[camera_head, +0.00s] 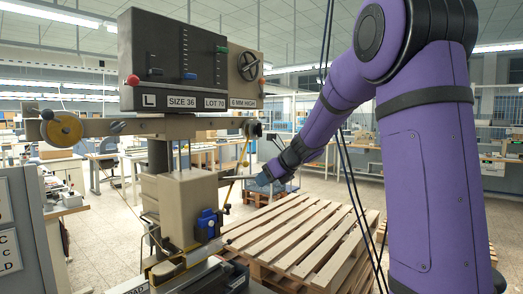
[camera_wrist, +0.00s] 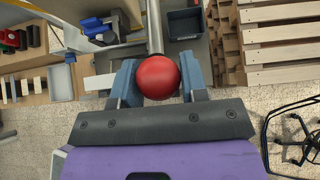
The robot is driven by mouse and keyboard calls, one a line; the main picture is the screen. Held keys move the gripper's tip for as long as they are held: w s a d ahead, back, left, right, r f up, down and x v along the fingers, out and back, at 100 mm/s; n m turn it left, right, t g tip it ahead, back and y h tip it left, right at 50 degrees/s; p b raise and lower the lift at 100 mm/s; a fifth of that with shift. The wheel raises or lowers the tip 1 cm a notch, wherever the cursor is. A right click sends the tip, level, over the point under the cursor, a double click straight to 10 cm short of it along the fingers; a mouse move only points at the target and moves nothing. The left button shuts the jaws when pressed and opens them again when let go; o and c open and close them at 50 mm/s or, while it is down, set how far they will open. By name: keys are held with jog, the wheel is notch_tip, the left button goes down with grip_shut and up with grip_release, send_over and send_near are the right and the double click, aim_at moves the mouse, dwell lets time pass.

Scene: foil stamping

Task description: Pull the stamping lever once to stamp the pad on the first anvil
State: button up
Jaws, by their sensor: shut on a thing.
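The stamping machine (camera_head: 186,205) stands at the left of the head view, with a beige press body. The stamping lever is a silver rod (camera_head: 238,178) reaching right from the machine to my gripper (camera_head: 264,179). In the wrist view, the lever's red ball knob (camera_wrist: 158,77) sits between the two blue-grey fingers of my gripper (camera_wrist: 157,70), which is shut on it. The rod (camera_wrist: 154,28) runs away from the knob. In the head view the gripper hides the knob. Low on the machine is a yellow-edged bed (camera_head: 180,264); I cannot make out the pad or first anvil there.
A control box (camera_head: 190,65) tops the machine, with a foil reel (camera_head: 62,130) at left. A wooden pallet stack (camera_head: 300,235) lies right of the machine, near my arm. A grey cabinet (camera_head: 22,235) stands at left. A chair base (camera_wrist: 298,135) shows in the wrist view.

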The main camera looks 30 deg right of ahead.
jog(key=shift+w+a+r, duration=0.1)
jog(key=shift+w+r, duration=0.15)
jog(key=shift+r, duration=0.8)
jog(key=shift+w+a+r, duration=0.1)
jog(key=shift+w+r, duration=0.1)
jog(key=shift+r, duration=0.8)
jog(key=shift+w+a+r, duration=0.15)
jog(key=shift+w+r, duration=0.35)
jog(key=shift+r, duration=0.45)
jog(key=shift+w+a+r, duration=0.2)
jog(key=shift+w+r, duration=0.25)
jog(key=shift+r, duration=0.45)
jog(key=shift+w+a+r, duration=0.15)
jog(key=shift+w+r, duration=0.35)
jog(key=shift+r, duration=0.45)
jog(key=o, duration=1.1)
jog(key=shift+o, duration=0.2)
jog(key=shift+f, duration=0.1)
jog(key=v, duration=1)
jog(key=shift+s+d, duration=0.15)
jog(key=shift+s, duration=0.2)
